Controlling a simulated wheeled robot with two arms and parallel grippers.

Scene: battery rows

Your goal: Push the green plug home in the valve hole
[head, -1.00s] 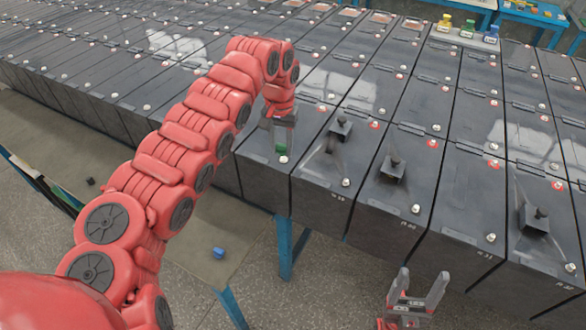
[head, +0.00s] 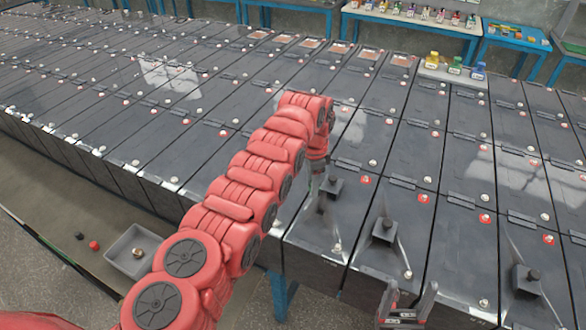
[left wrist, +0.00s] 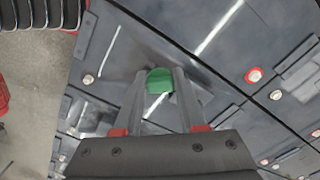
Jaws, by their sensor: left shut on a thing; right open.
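The green plug (left wrist: 159,80) is between the fingertips of my left gripper (left wrist: 160,85) in the left wrist view, above or against a dark battery lid. In the head view my left gripper (head: 316,184) is low over the front battery row, close beside a black knobbed block (head: 331,187). The plug is barely visible there. The valve hole is hidden, so I cannot tell whether the plug is in it. My right gripper (head: 409,293) is open and empty at the bottom of the head view, by the front edge of the batteries.
More black knobbed blocks stand on the lids, one (head: 384,232) in the middle and one (head: 526,280) at right. Yellow, green and blue bottles (head: 455,66) stand on a strip farther back. A grey tray (head: 122,270) and a red cap (head: 94,245) lie at lower left.

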